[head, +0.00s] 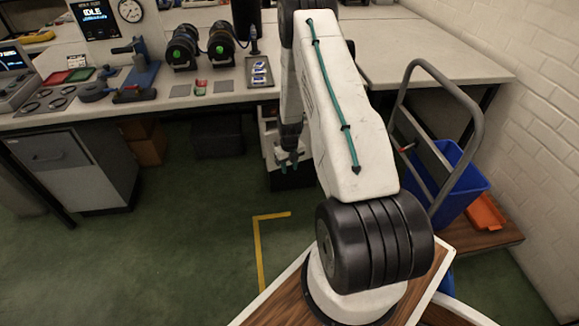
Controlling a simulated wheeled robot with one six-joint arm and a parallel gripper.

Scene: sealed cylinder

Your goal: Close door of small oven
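I cannot make out the small oven or its door for certain. A pale boxy thing with a dark lower part (290,179) stands low under the bench, behind my gripper. It may be the oven, but my arm hides much of it. My gripper (287,159) points down in front of this thing, below the bench top. Its two small fingertips look apart, with nothing seen between them. I cannot tell whether it touches the pale thing.
The workbench (215,97) carries dark cylinders (182,48), trays and tools. A grey cabinet (72,165) and cardboard boxes (146,141) stand beneath it. A trolley with a grey handle (470,110) and blue bin (455,180) is at right. The green floor (190,230) is clear at centre left.

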